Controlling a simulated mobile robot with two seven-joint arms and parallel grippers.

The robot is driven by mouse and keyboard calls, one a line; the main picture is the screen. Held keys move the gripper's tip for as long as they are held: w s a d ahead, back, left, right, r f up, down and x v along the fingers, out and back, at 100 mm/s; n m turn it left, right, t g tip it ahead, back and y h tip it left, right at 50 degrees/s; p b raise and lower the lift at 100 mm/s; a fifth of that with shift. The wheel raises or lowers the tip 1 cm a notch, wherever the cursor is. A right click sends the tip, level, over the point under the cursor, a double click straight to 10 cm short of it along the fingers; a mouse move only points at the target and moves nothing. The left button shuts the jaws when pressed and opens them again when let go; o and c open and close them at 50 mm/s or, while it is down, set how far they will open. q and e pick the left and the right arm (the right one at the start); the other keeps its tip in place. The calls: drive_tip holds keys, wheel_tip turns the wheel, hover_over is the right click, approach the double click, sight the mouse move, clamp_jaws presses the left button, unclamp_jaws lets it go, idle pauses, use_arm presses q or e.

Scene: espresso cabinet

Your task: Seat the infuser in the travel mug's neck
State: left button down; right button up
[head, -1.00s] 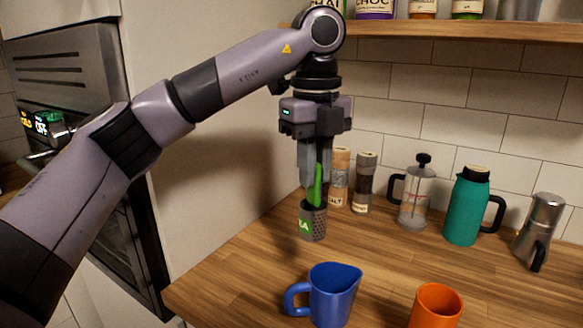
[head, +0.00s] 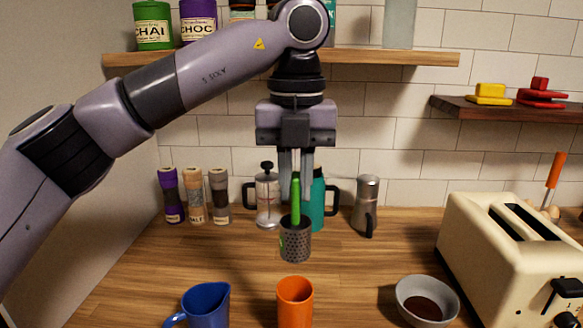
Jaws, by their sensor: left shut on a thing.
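The infuser (head: 295,243) is a grey perforated basket with an upright green handle. My left gripper (head: 295,190) is shut on the green handle, and the basket hangs upright below the fingers, seemingly above the counter. An orange cup (head: 295,303), possibly the travel mug, stands on the counter nearer to me, below the infuser in the picture. The infuser is apart from it. A teal flask with a black handle (head: 318,205) stands at the back, partly hidden behind the gripper and infuser. My right gripper does not show.
A blue pitcher (head: 206,305) stands front left, a grey bowl with dark contents (head: 427,303) front right beside the cream toaster (head: 510,262). Along the wall are shakers (head: 195,197), a French press (head: 267,198) and a moka pot (head: 367,205). The middle counter is mostly clear.

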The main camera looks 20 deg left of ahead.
sight(295, 260)
use_arm(q)
wheel_tip(295, 260, down, 9)
drive_tip(key=shift+f, duration=0.2)
wheel_tip(295, 260, down, 4)
drive_tip(key=shift+f+b, duration=0.1)
drive_tip(key=shift+b, duration=0.75)
drive_tip(key=shift+f+b, duration=0.5)
drive_tip(key=shift+f, duration=0.35)
drive_tip(key=c, duration=1)
unclamp_jaws()
